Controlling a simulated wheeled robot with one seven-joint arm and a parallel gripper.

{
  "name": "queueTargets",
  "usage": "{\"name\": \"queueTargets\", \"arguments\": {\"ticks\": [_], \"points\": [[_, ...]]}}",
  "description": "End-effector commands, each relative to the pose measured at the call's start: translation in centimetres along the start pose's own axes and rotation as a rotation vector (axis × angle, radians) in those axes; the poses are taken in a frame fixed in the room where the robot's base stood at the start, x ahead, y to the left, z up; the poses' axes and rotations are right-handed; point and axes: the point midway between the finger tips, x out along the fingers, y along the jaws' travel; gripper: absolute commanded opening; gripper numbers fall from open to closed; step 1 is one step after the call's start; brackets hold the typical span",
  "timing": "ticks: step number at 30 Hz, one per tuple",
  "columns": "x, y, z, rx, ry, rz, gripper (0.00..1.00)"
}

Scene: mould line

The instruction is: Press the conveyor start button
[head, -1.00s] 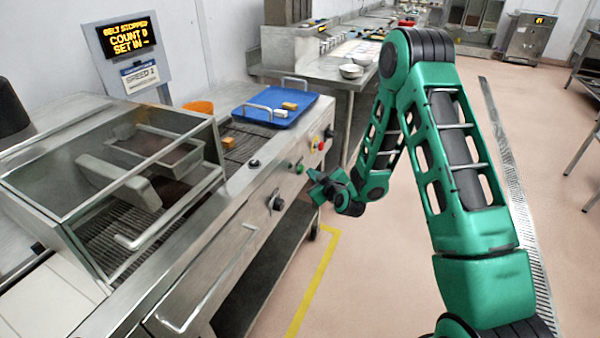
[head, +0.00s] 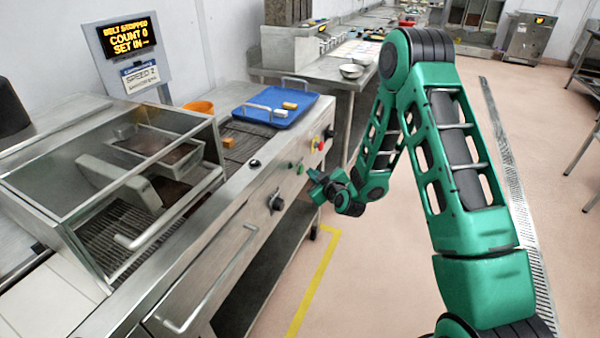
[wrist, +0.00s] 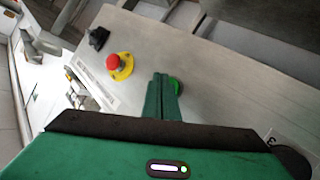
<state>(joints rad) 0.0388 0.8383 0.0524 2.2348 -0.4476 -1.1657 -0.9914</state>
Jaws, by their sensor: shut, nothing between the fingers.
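The green start button (wrist: 177,86) shows in the wrist view on the steel front panel, partly hidden by my fingers. In the head view it is a small green spot (head: 299,169) on the conveyor's front. My gripper (head: 313,182) is shut and empty, its fingertips close in front of the panel. In the wrist view the shut fingertips (wrist: 160,78) overlap the button's left side. I cannot tell whether they touch it. The display (head: 129,37) reads belt stopped, count 0.
A red stop button on a yellow plate (wrist: 120,66) and a black knob (wrist: 98,38) sit left of my fingers in the wrist view. A blue tray (head: 262,113) lies on the conveyor's far end. Floor to the right is clear.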

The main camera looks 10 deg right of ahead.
Motion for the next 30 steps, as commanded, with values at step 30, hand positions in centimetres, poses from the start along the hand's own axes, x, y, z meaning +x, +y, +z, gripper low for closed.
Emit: {"name": "queueTargets", "arguments": {"ticks": [30], "points": [[0.58,-0.63,-0.63,0.000,0.001,-0.001,0.00]]}}
